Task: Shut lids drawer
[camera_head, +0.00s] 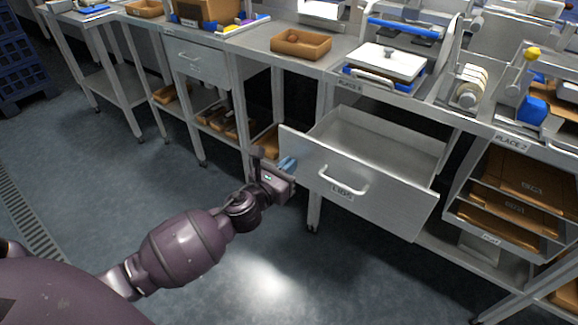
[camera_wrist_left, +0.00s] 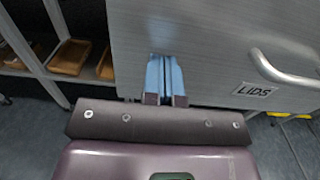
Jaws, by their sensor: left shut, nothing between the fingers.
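The lids drawer (camera_head: 360,190) is a grey metal drawer pulled well out from under the bench, and its inside looks empty. It has a white bar handle (camera_head: 343,183) and a label below it; in the left wrist view the label (camera_wrist_left: 254,90) reads LIDS. My left gripper (camera_head: 287,164) is at the left part of the drawer front, left of the handle. In the left wrist view its blue fingers (camera_wrist_left: 165,75) are together, empty, and point at the drawer front (camera_wrist_left: 215,40); I cannot tell whether they touch it. My right gripper is not in view.
A bench (camera_head: 245,42) with a brown tray (camera_head: 300,43) and a white device (camera_head: 385,62) runs above the drawer. A closed drawer (camera_head: 195,62) is further left. A rack of brown boxes (camera_head: 520,185) stands right. The floor (camera_head: 130,190) in front is clear.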

